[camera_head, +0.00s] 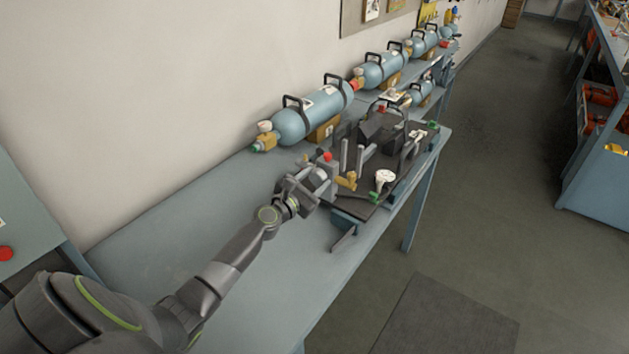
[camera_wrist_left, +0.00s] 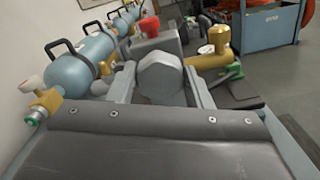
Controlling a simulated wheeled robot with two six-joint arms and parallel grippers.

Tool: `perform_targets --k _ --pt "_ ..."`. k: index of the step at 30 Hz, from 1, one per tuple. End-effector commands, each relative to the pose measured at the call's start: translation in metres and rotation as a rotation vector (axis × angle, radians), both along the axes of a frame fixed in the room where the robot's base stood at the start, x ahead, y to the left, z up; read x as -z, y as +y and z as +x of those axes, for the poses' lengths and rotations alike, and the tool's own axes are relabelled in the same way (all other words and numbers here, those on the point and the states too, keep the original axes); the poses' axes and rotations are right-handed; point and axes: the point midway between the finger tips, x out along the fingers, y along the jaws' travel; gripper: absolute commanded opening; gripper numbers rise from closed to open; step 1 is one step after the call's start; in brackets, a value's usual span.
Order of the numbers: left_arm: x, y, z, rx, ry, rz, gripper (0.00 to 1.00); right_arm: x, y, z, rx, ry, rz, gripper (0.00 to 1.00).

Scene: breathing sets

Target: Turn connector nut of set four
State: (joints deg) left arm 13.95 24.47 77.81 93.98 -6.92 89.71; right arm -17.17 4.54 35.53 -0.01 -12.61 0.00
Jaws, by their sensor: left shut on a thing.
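My left gripper (camera_head: 318,178) reaches over the workbench to the near end of a dark breathing set. In the left wrist view its two grey fingers (camera_wrist_left: 163,88) are closed on either side of a rounded grey connector nut (camera_wrist_left: 160,74). The dark set (camera_head: 375,150) lies on the bench with black and grey parts, brass fittings and a white gauge (camera_head: 384,177). A red knob (camera_wrist_left: 149,26) and a brass fitting (camera_wrist_left: 215,52) show just beyond the nut. I see no number on the set. My right gripper is not in view.
The bench's left part (camera_head: 170,230) is clear. Its front edge runs close beside the set. A blue shelf unit (camera_head: 595,170) stands across the floor.

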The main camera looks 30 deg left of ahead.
Motion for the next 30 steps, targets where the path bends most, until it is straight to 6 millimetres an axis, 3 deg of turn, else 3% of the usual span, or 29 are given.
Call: perform_targets --k 9,10,15,25,30 --pt "0.001 0.0 0.0 0.0 0.002 0.0 0.23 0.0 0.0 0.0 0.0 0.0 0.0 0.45" --pt "0.001 0.0 0.0 0.0 0.002 0.0 0.48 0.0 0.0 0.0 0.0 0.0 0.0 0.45" --pt "0.001 0.0 0.0 0.001 0.001 -0.001 0.67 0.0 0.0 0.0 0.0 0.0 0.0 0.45" --pt "0.0 0.0 -0.003 0.0 0.001 -0.001 0.67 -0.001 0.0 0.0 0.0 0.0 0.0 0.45" --pt "0.0 0.003 -0.024 -0.001 0.002 0.0 0.67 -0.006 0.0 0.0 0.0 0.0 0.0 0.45"
